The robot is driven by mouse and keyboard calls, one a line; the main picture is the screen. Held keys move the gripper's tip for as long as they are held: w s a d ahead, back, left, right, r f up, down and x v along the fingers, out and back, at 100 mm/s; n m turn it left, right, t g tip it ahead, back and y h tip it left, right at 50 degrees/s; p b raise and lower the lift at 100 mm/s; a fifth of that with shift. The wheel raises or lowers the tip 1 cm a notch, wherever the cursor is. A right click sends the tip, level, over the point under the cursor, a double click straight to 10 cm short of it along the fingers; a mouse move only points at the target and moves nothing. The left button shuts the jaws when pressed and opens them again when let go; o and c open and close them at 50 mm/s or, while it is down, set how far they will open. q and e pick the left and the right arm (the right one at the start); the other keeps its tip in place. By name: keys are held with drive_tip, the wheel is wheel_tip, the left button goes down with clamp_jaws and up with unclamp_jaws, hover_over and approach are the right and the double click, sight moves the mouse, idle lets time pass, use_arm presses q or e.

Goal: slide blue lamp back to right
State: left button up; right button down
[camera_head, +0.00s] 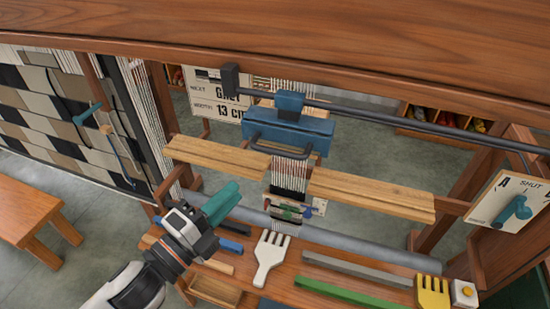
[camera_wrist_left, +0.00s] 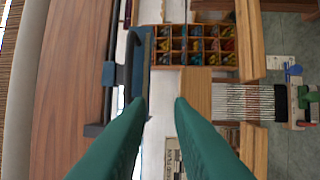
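The blue lamp (camera_head: 290,128) hangs from a dark horizontal rail (camera_head: 385,115) under the loom's top beam, near the middle of the head view. It has a blue box body and a dark handle bar (camera_head: 275,150) along its front. In the left wrist view, blue parts of the lamp (camera_wrist_left: 137,62) show beyond the left fingertip, partly hidden by it. My left gripper (camera_head: 222,200), with teal fingers, is below and left of the lamp, apart from it in the head view. In the left wrist view its fingers (camera_wrist_left: 160,102) are spread, with nothing between them. My right gripper is not in view.
A wooden plank (camera_head: 370,193) crosses below the lamp, with pale warp threads (camera_head: 289,176) at its middle. A bench below holds a white comb (camera_head: 270,255), a yellow comb (camera_head: 432,292) and a green bar (camera_head: 350,293). A sign (camera_head: 217,95) stands left of the lamp.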

sight(279, 150)
use_arm(q)
wheel_tip(279, 150, up, 4)
drive_tip(key=s+d+f+m+h, duration=0.1)
drive_tip(key=s+m, duration=0.1)
drive_tip(key=s, duration=0.1)
drive_tip(key=x, duration=1.1)
drive_tip(key=shift+d+r+b, duration=0.15)
drive_tip(key=shift+r+b, duration=0.15)
drive_tip(key=shift+r, duration=0.05)
drive_tip(key=shift+w+d, duration=0.3)
drive_tip(key=shift+w, duration=0.15)
drive_tip(key=shift+c, duration=0.6)
clamp_jaws()
